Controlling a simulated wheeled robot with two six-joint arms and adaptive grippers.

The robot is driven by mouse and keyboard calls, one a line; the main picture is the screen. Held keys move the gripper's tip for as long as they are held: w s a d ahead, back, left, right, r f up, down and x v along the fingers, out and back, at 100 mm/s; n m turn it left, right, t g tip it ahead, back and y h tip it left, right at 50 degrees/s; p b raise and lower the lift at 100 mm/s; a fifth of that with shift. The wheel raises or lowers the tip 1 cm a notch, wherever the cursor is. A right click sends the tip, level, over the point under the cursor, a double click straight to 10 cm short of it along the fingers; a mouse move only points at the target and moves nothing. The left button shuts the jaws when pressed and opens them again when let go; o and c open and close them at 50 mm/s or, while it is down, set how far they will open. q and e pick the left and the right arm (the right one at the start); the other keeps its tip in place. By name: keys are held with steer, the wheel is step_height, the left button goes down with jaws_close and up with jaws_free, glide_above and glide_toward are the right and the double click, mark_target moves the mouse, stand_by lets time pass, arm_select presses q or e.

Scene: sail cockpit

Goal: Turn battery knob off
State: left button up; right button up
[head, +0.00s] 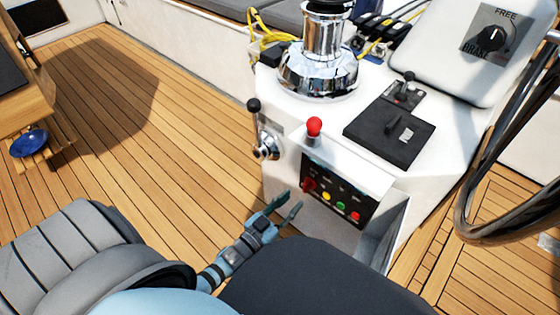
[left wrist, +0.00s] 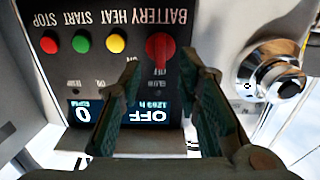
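The red battery knob (left wrist: 160,46) is on the black engine panel (left wrist: 100,20), just under its upside-down BATTERY label in the left wrist view. Its grip looks upright in that view, with a small OFF mark near its end. In the head view the knob (head: 309,185) is at the panel's left end. My left gripper (head: 289,200) is open, with its fingers pointing at the panel. In the left wrist view its fingertips (left wrist: 159,62) are on either side of the knob's line, apart from each other. I cannot tell whether they touch it. My right gripper is not in view.
Yellow (head: 327,196), green (head: 341,205) and red (head: 355,216) buttons lie right of the knob. A lit display (left wrist: 125,113) reads OFF. A chrome lever (head: 262,135) stands left of the panel, and a red-topped lever (head: 314,128) above it. The wooden floor (head: 150,140) is clear.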

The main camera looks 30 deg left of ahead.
arm_select(q)
steer(key=s, duration=0.6)
steer(key=shift+s+a, duration=0.15)
steer(key=shift+a, duration=0.25)
